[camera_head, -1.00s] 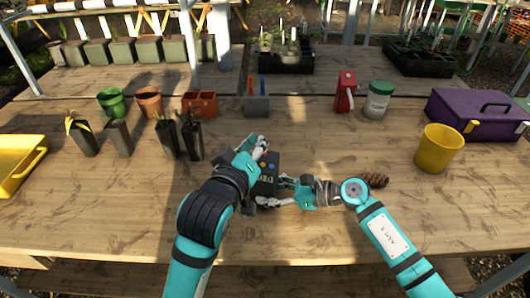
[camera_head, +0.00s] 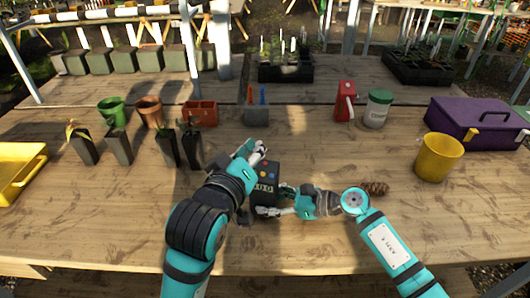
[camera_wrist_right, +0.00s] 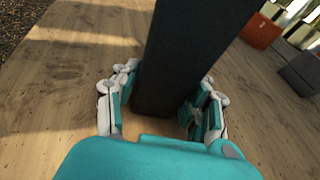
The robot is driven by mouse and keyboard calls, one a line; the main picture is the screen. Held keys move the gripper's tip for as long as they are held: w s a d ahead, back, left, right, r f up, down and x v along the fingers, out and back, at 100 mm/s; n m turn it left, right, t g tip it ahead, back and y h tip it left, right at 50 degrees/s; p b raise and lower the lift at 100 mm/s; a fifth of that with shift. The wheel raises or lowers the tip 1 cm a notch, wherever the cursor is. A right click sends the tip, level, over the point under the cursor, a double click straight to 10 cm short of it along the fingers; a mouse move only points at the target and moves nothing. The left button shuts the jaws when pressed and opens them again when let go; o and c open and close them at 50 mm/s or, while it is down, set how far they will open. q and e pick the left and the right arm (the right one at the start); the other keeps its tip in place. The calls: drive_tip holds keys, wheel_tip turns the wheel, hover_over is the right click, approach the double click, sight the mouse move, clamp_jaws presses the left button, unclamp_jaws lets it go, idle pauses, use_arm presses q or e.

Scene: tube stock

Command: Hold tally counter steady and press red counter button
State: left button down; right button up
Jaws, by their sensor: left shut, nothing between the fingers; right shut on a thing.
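The tally counter (camera_head: 265,185) is a dark box on the table with a number display on its near part and coloured buttons, red, blue and yellow among them, on its upper part. My right gripper (camera_head: 278,211) is shut on the counter's lower part from the right. In the right wrist view the fingers (camera_wrist_right: 163,105) stand on both sides of the dark body (camera_wrist_right: 185,55). My left gripper (camera_head: 262,150) is shut and empty, close to the counter's upper left edge. I cannot tell whether it touches the counter. The red button (camera_head: 263,165) shows in the head view.
Dark pots with plants (camera_head: 191,148) stand left of the counter. A grey holder (camera_head: 256,115) is behind it. A pine cone (camera_head: 374,188) lies near my right arm. A yellow pot (camera_head: 438,157) and purple toolbox (camera_head: 478,122) are at right.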

drive_tip(key=o, duration=0.9)
drive_tip(key=shift+o, duration=0.2)
